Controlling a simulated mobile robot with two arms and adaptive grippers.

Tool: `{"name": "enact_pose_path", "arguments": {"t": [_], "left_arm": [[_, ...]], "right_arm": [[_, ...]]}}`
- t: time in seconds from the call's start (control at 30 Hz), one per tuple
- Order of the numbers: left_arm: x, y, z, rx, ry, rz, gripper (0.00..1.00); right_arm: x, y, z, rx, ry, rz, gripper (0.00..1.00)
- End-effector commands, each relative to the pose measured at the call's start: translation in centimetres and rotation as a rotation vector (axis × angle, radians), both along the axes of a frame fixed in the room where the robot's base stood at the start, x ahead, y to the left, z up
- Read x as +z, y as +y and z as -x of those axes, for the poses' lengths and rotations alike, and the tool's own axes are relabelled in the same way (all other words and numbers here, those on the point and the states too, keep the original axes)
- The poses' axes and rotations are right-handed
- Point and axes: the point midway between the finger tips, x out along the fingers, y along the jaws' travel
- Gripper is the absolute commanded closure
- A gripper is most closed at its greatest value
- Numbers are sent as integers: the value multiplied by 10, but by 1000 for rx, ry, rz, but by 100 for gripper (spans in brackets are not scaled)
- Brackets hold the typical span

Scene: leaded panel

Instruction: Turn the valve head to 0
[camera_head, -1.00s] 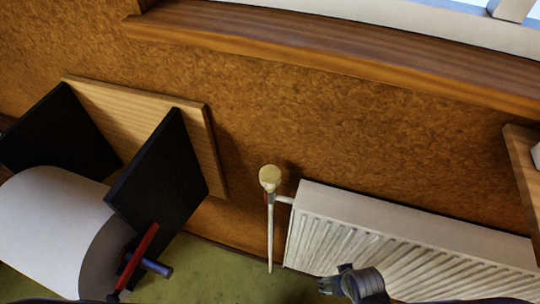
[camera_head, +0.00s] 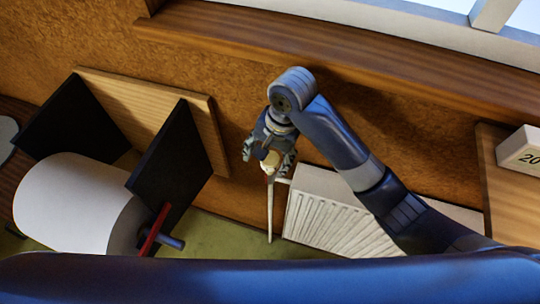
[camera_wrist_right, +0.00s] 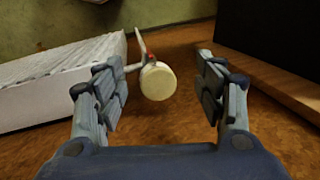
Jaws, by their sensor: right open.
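The valve head (camera_head: 270,160) is a cream round knob on top of a thin white pipe (camera_head: 270,212), at the left end of the white radiator. In the right wrist view the valve head (camera_wrist_right: 158,81) shows its round end face, with a red bit behind it. My right gripper (camera_head: 268,156) is open, its fingers on either side of the valve head. In the wrist view a gap shows between the knob and each finger of the gripper (camera_wrist_right: 162,88). I cannot make out any number on the knob. My left gripper is not in view.
The white radiator (camera_head: 325,215) stands right of the pipe, partly behind my right arm. At left, a white roll (camera_head: 75,200) sits between black panels (camera_head: 175,160) on a wooden board. A wooden sill (camera_head: 350,60) runs above. A white block marked 20 (camera_head: 520,150) stands at right.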

Motion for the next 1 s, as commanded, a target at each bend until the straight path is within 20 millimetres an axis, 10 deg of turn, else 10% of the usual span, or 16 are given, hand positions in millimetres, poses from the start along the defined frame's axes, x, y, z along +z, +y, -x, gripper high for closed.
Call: {"name": "enact_pose_path", "arguments": {"t": [0.43,1.0], "left_arm": [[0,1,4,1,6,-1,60],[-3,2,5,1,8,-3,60]], "right_arm": [[34,-9,-35,-233,44,165,36],[-49,-8,-36,-232,45,168,36]]}}
